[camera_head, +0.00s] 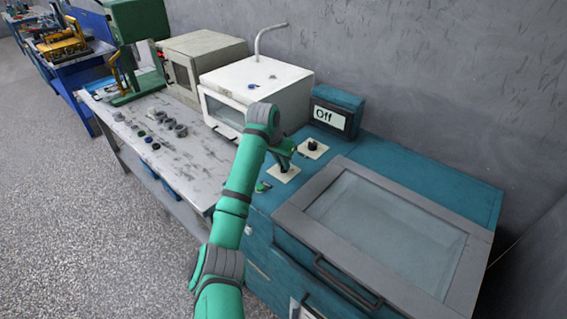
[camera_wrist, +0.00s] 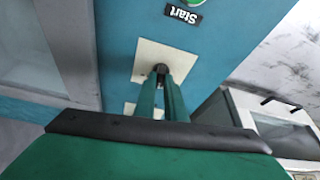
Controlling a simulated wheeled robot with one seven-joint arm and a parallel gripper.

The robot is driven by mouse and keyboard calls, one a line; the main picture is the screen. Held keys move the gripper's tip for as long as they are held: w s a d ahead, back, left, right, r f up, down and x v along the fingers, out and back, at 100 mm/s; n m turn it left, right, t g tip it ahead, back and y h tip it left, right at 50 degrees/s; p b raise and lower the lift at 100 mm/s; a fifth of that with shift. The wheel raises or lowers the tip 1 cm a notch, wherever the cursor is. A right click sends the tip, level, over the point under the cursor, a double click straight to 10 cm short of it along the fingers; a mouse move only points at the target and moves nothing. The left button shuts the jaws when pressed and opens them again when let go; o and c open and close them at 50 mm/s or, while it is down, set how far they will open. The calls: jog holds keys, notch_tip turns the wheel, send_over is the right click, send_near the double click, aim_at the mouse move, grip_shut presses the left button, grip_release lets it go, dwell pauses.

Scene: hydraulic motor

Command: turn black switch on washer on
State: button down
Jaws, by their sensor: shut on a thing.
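The washer (camera_head: 400,166) is a teal machine with a grey-framed glass lid, at the right in the head view. Its display (camera_head: 329,117) reads "Off". The black switch (camera_wrist: 160,68) sits on a cream plate (camera_wrist: 148,55) in the wrist view. My gripper (camera_wrist: 161,79) is shut on this switch, with green fingers on either side of it. In the head view my gripper (camera_head: 283,166) reaches down to the nearer cream plate and partly hides the switch. A second black switch (camera_head: 313,145) stands on another cream plate just behind, free of my gripper.
A green button (camera_head: 262,186) is close to the gripped switch, with a "Start" label (camera_wrist: 183,15) in the wrist view. The lid's dark handle (camera_head: 348,285) is at the front. A white box-shaped machine (camera_head: 262,85) and a table (camera_head: 180,160) with small parts are at left.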

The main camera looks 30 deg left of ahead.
jog(key=m, duration=0.2)
jog(key=m+h, duration=0.2)
jog(key=m, duration=0.1)
jog(key=shift+a+m, duration=0.25)
jog(key=shift+m, duration=0.05)
jog(key=m+g, duration=0.1)
jog(key=m, duration=0.1)
jog(key=m+h, duration=0.1)
jog(key=m, duration=0.2)
jog(key=shift+w+a+g, duration=0.1)
jog(key=shift+w+g, duration=0.05)
jog(key=shift+g, duration=0.25)
jog(key=shift+a, duration=0.1)
jog(key=c, duration=1.8)
grip_release()
jog(key=v, duration=1)
jog(key=shift+a+r, duration=0.3)
jog(key=shift+a, duration=0.05)
jog(key=shift+h, duration=0.3)
